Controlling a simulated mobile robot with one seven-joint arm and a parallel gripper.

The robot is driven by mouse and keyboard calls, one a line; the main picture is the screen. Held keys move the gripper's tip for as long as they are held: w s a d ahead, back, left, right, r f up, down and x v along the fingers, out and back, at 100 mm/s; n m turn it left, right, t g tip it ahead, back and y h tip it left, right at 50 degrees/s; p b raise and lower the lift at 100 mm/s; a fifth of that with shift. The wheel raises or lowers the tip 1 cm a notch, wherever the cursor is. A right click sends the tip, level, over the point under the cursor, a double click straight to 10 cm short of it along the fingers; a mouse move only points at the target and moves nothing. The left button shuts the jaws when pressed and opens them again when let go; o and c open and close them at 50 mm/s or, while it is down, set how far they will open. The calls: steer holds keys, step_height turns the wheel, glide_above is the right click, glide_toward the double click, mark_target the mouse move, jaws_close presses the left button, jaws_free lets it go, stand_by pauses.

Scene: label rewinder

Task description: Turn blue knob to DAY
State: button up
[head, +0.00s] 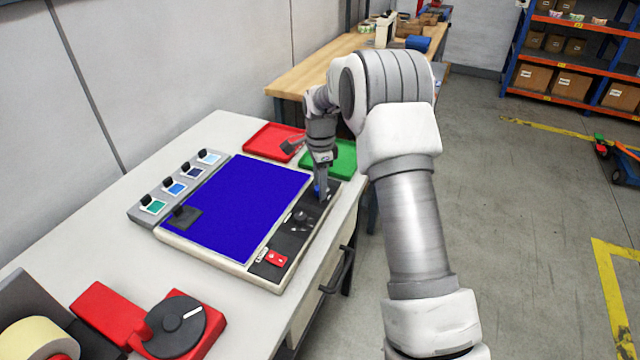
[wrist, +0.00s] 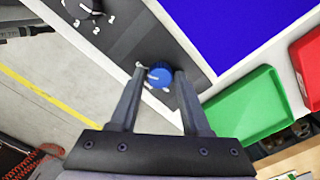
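The blue knob (wrist: 159,75) sits on the black control strip (wrist: 150,38) beside the blue screen. A white pointer mark shows on it, but the labels around it are too small to read. My gripper (wrist: 160,80) has its two fingers on either side of the knob, parted, with the fingertips close to it; I cannot tell if they touch it. In the head view, my gripper (head: 321,196) points down at the far end of the strip, and the blue knob (head: 317,189) is mostly hidden by the fingers.
A black knob (head: 300,217) and a red switch (head: 276,259) are on the same strip. The blue screen (head: 240,205) lies left of it. A green tray (head: 345,160) and a red tray (head: 262,140) stand behind. A red device with a black dial (head: 173,328) is in front.

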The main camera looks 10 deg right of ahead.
jaws_close()
steer(key=shift+n, duration=0.3)
steer(key=n, duration=0.9)
steer(key=shift+n, duration=0.4)
steer(key=n, duration=0.3)
steer(key=shift+w+n, duration=0.1)
steer(key=shift+n, duration=0.3)
steer(key=n, duration=0.3)
steer(key=shift+n, duration=0.3)
steer(key=n, duration=0.6)
steer(key=shift+p, duration=0.4)
